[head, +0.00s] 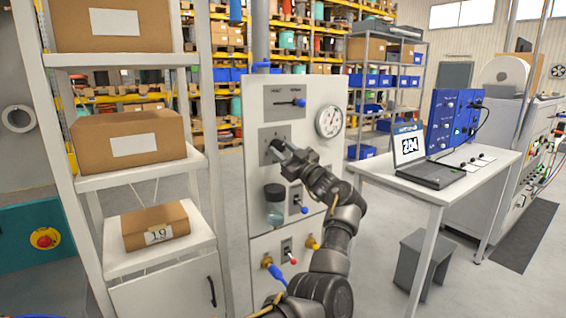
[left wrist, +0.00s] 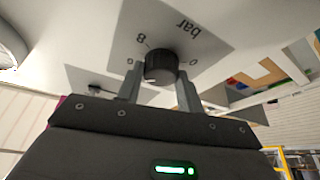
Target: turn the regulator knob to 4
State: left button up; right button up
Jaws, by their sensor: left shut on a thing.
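The regulator knob (left wrist: 161,66) is a black round knob on a grey plate marked "bar", with 8 and 0 legible in the left wrist view. My left gripper (left wrist: 158,90) is shut on the knob, one finger on each side of it. In the head view, my left gripper (head: 282,152) reaches the grey plate (head: 266,133) on the white panel (head: 256,105) and hides most of the knob. I cannot make out the knob's pointer or its setting. My right gripper is in neither view.
A round gauge (head: 329,121) sits right of the plate, a lever (head: 299,102) above it. A glass jar (head: 275,212) and a blue-tipped switch (head: 304,210) are below my gripper. A table (head: 440,192) with a laptop (head: 432,172) stands right, a shelf (head: 140,180) left.

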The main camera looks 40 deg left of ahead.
pick_arm(q)
jog(key=n+g+b, duration=0.1)
jog(key=n+b, duration=0.2)
jog(key=n, duration=0.1)
jog(key=shift+w+f+g, duration=0.1)
jog(key=shift+f+g, duration=0.05)
jog(key=shift+g, duration=0.25)
jog(key=shift+r+n+g+h+b, duration=0.2)
jog(key=shift+n+g+h+b, duration=0.3)
jog(key=shift+n, duration=0.6)
jog(key=n, duration=0.1)
jog(key=n+g, duration=0.1)
jog(key=n, duration=0.1)
jog(key=shift+r+h, duration=0.2)
jog(key=shift+h, duration=0.1)
jog(key=shift+n+g+h+p, duration=0.4)
jog(key=shift+n+g+p, duration=0.1)
jog(key=shift+n, duration=0.8)
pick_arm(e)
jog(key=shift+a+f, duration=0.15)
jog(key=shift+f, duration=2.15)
pick_arm(q)
jog(key=o, duration=1)
jog(key=shift+w+d, duration=0.1)
jog(key=shift+d, duration=0.05)
